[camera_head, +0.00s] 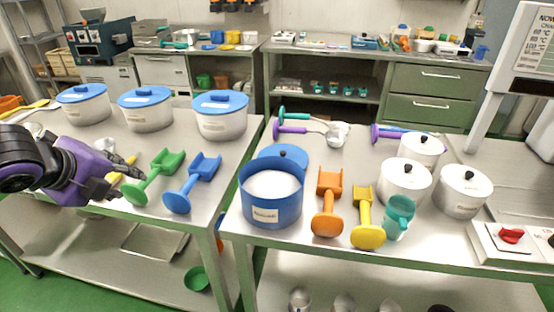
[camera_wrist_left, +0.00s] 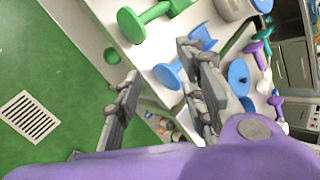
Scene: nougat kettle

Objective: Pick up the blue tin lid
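The blue tin lid (camera_head: 283,154) is a flat blue disc with a small dark knob. In the head view it is just behind the open blue tin (camera_head: 272,205), whose rim hides its near part. In the left wrist view a blue disc with a dark knob, apparently this lid (camera_wrist_left: 238,77), shows right of the fingers. My left gripper (camera_head: 117,180) is over the left table beside the green scoop, well left of the lid. Its fingers are spread and empty in the left wrist view (camera_wrist_left: 158,62). My right gripper is not in view.
The green scoop (camera_head: 155,175) and blue scoop (camera_head: 190,182) lie between my left gripper and the tin. The orange scoop (camera_head: 328,200) and yellow scoop (camera_head: 366,220) are right of the tin. White pots (camera_head: 405,182) stand farther right. A gap separates the two tables.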

